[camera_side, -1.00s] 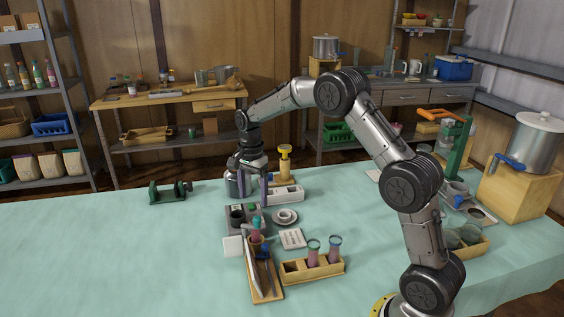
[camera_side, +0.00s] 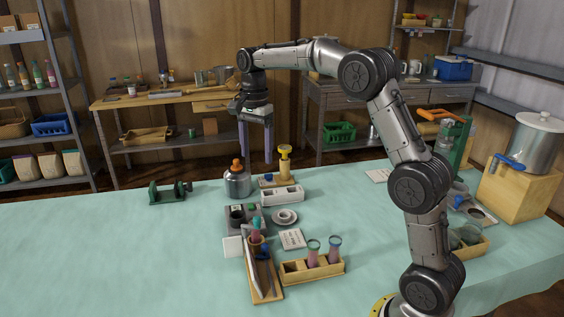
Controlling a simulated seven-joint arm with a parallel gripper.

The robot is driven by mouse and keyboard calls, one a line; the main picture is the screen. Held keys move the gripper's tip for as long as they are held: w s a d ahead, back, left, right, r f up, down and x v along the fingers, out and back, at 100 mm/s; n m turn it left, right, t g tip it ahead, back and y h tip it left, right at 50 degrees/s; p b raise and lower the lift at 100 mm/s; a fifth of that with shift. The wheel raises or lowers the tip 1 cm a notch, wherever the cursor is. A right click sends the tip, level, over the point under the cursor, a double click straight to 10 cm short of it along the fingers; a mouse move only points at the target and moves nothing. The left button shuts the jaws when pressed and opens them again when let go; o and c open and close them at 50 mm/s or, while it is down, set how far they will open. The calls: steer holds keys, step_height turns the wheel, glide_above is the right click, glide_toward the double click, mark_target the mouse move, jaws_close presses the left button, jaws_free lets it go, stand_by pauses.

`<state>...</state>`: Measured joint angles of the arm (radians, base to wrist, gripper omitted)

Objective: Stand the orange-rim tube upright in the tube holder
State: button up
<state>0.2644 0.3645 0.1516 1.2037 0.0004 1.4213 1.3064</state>
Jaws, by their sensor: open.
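My gripper (camera_side: 256,146) hangs open and empty, fingers pointing down, above the far side of the table. A metal jar (camera_side: 237,185) stands below and slightly left of it, with a small orange piece (camera_side: 237,164) at its top. I cannot tell whether that piece is the orange-rim tube or a stopper. A wooden holder (camera_side: 320,273) at the front carries two pinkish tubes (camera_side: 314,256) (camera_side: 334,252) with greenish rims, both upright. Its left part looks dark and empty. No tube with a clearly orange rim can be made out.
A grey block (camera_side: 262,222) with dark openings stands left of a small saucer (camera_side: 285,216). A wooden tray (camera_side: 264,289) with tools lies in front. A white block (camera_side: 282,196) and a yellow-topped item (camera_side: 285,166) stand near the jar. The table's left side is mostly clear.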

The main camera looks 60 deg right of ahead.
steer(key=s+a, duration=0.2)
steer(key=s, duration=0.7)
step_height(320, 180, up, 6)
steer(key=shift+a, duration=0.15)
stand_by(0.5)
